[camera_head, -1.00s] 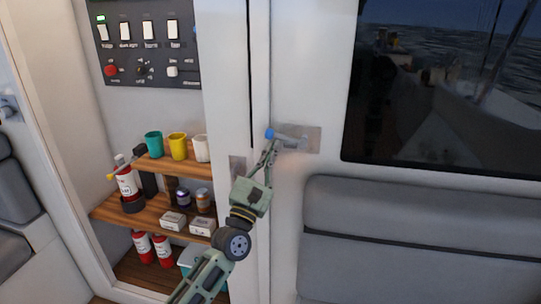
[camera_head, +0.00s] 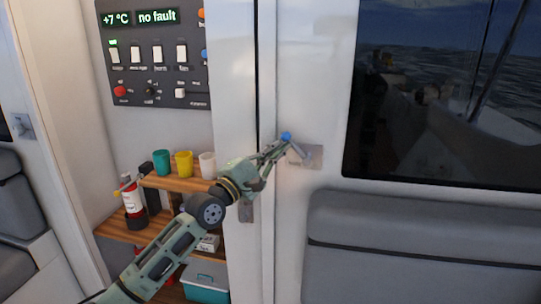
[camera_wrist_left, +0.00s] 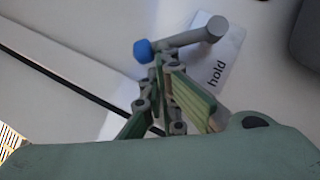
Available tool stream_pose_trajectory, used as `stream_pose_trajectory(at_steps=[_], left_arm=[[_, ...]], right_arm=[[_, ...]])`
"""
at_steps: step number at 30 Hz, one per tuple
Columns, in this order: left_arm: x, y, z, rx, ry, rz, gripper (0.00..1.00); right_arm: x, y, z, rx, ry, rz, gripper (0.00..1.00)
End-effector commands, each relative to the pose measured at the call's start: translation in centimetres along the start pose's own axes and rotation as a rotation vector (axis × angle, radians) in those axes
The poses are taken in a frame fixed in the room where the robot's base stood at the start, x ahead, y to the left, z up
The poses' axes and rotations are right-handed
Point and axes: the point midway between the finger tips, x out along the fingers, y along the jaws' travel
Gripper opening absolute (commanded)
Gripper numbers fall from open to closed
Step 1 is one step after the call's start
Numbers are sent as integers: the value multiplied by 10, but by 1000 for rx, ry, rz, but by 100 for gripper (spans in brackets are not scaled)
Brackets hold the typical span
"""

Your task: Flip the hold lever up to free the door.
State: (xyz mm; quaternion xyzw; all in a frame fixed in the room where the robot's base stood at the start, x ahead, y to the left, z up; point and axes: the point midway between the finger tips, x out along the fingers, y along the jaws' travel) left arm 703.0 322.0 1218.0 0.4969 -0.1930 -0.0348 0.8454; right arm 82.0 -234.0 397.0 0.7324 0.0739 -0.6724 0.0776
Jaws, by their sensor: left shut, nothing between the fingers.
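The hold lever (camera_head: 299,147) is a grey bar with a blue knob (camera_head: 286,137) at its end. It is mounted on a metal plate (camera_head: 306,162) on the white door (camera_head: 300,215), and slants up and left from its pivot. The wrist view shows the lever (camera_wrist_left: 183,39), its blue knob (camera_wrist_left: 142,50) and the plate marked "hold" (camera_wrist_left: 222,55). My left gripper (camera_head: 277,150) is shut and empty, its fingertips at the underside of the lever near the knob. In the wrist view the gripper tips (camera_wrist_left: 158,64) look against or very close to the lever; contact is unclear.
A dark window (camera_head: 440,110) and a grey padded seat (camera_head: 420,240) lie to the right. To the left are a switch panel (camera_head: 155,60), wooden shelves (camera_head: 180,183) with cups and an extinguisher (camera_head: 133,205). The wall around the lever is clear.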

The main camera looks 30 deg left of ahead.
Motion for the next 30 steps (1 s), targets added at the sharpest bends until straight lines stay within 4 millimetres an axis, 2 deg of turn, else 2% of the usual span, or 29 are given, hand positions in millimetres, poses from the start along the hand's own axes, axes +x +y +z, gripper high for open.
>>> stream_pose_trajectory(at_steps=[1, 6, 21, 30], left_arm=[[3, 8, 4, 30, 0, -19, 0], [8, 14, 12, 129, 0, -84, 0], [21, 24, 31, 389, 1, -261, 0], [24, 23, 36, 387, 0, -260, 0]], right_arm=[[-10, 1, -2, 0, 1, 1, 40], [-27, 3, -7, -1, 6, 3, 40], [-81, 5, -14, -1, 11, 4, 40], [-95, 5, -15, -1, 10, 4, 40]])
